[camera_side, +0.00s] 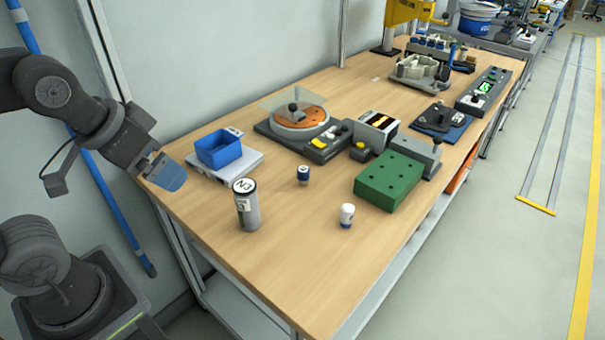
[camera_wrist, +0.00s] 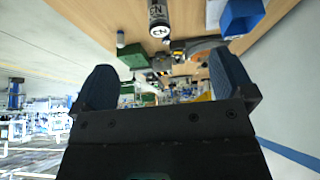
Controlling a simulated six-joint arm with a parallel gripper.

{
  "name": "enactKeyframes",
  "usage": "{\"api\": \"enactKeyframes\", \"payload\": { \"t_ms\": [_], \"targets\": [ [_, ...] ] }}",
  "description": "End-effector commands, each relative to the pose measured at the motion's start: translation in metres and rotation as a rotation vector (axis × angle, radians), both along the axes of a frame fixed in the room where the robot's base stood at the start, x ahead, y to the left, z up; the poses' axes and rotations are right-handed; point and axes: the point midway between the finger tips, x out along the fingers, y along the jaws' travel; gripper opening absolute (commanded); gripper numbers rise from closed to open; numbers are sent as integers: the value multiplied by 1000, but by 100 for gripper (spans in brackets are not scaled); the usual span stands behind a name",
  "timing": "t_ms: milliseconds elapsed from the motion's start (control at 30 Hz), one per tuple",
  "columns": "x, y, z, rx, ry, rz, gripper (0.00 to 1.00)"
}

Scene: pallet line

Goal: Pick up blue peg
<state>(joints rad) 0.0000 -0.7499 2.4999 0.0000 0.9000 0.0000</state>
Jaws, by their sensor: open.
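A small dark blue peg with a light top (camera_side: 303,175) stands upright on the wooden table, right of the grey cylinder; it also shows, small, in the wrist view (camera_wrist: 193,33). A similar small white peg with a blue base (camera_side: 346,216) stands nearer the table's front edge. My gripper (camera_side: 166,174) is at the left, beyond the table's left end, far from both pegs. In the wrist view its two blue fingers (camera_wrist: 164,80) are wide apart with nothing between them.
A grey cylinder marked N3 (camera_side: 248,210) stands left of the pegs. A blue bin (camera_side: 218,148) sits on a white scale (camera_side: 244,166). A green block with holes (camera_side: 388,181) and a turntable unit (camera_side: 298,115) stand behind.

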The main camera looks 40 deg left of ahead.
Motion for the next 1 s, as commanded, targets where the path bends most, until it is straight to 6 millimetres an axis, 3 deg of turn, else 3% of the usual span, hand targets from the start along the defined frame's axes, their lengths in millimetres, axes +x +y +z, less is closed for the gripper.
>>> {"api": "enactKeyframes", "payload": {
  "t_ms": [233,600,867,1000],
  "targets": [
    [0,0,0,0,0,0,98],
    [0,0,0,0,0,0,64],
    [3,0,2,5,4,-10,64],
    [23,0,13,48,41,-85,64]
  ]
}}
